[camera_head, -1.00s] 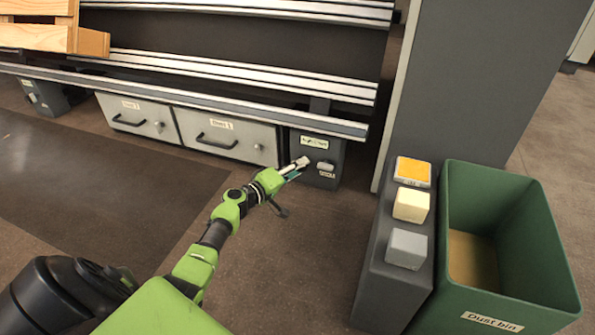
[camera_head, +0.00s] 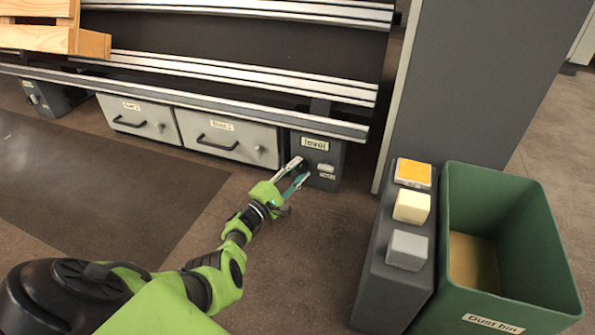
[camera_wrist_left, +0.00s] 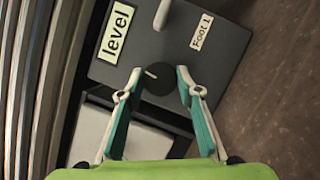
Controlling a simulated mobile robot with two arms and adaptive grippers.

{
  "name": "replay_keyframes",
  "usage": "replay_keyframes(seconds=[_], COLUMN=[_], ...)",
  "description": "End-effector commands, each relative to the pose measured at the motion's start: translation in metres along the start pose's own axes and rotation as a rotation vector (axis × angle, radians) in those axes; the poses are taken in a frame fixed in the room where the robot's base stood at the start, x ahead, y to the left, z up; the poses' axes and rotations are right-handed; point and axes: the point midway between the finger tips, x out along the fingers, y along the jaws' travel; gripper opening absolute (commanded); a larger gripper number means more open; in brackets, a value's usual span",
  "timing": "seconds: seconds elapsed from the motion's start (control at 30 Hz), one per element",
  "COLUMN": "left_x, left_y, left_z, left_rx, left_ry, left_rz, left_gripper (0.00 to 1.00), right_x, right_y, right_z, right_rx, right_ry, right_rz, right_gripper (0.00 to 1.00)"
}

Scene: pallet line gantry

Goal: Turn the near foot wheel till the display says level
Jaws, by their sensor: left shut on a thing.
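The foot unit (camera_head: 332,155) is a dark grey box under the right end of the rails. Its display (camera_head: 314,144) reads "level", and the same word shows on the display in the left wrist view (camera_wrist_left: 117,37). The foot wheel (camera_wrist_left: 158,82) is a dark round knob with a pale mark, on the box face. My left gripper (camera_head: 301,168) is shut on the wheel. Its teal-padded fingers (camera_wrist_left: 160,70) lie on either side of it. In the head view the fingers mostly hide the wheel. My right gripper is not in view.
A pale lever (camera_head: 325,167) sticks out beside the wheel, with a label (camera_wrist_left: 202,30) reading "Foot 1" near it. Two grey drawers (camera_head: 228,138) stand left of the box.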

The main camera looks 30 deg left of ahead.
Motion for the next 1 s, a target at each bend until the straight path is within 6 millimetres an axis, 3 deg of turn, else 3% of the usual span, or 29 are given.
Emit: replay_keyframes(seconds=[0.33,0.9,0.93,1.0], left_x=[-0.0001,-0.0001,-0.0001,-0.0001], left_y=[-0.0016,-0.0012,-0.0012,-0.0012], left_z=[0.0001,-0.0002,-0.0003,-0.0002], left_rx=[-0.119,-0.143,-0.143,-0.143], left_ry=[0.0,0.001,0.001,0.001], left_rz=[0.046,0.057,0.057,0.057], left_gripper=[0.11,0.11,0.35,0.49], right_x=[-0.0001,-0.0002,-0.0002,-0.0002], right_y=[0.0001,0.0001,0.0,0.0], right_z=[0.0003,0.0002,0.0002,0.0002], right_rx=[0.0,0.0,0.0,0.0], right_ry=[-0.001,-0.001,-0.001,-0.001], right_rz=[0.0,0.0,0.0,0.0], right_gripper=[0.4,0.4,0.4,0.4])
